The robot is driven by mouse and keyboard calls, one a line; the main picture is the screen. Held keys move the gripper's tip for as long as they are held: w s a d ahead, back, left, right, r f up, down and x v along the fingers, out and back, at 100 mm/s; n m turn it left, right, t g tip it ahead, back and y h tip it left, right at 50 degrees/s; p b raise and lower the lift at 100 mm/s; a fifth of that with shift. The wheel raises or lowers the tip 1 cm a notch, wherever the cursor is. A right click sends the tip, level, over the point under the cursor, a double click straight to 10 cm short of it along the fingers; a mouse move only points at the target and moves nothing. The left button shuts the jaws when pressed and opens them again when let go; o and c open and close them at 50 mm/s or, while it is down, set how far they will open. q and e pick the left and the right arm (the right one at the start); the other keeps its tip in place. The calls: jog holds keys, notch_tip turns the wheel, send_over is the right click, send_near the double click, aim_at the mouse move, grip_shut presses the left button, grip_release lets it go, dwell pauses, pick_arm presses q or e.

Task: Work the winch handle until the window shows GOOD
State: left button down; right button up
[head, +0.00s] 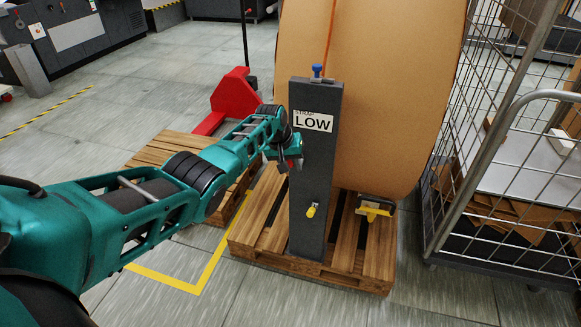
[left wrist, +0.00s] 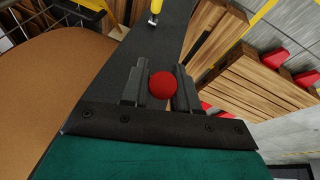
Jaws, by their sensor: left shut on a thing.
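A dark grey post (head: 313,185) stands on a wooden pallet in front of a big brown roll (head: 395,90). The white window (head: 313,121) near its top reads LOW. My left gripper (head: 291,156) is at the post's left side, below the window. In the left wrist view, the gripper (left wrist: 161,88) is shut on the round red knob (left wrist: 163,85) of the winch handle. The rest of the handle is hidden behind the gripper. My right gripper is not in view.
A blue knob (head: 317,70) tops the post, and a yellow-ended lever (head: 311,211) sits low on it. An orange strap (head: 330,38) runs over the roll. A wire cage cart (head: 490,150) stands close at right. A red pallet jack (head: 232,95) is behind my arm.

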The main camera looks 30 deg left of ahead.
pick_arm(q)
jog(key=shift+w+r, duration=0.1)
dwell(0.3)
jog(key=c, duration=0.9)
grip_release()
jog(key=shift+c, duration=0.2)
jog(key=shift+s+r+p, duration=0.2)
jog(key=shift+r+p, duration=0.3)
jog(key=shift+r, duration=0.05)
jog(key=p+v, duration=0.4)
jog(key=v, duration=0.7)
jog(key=shift+r, duration=0.35)
jog(key=shift+s, duration=0.15)
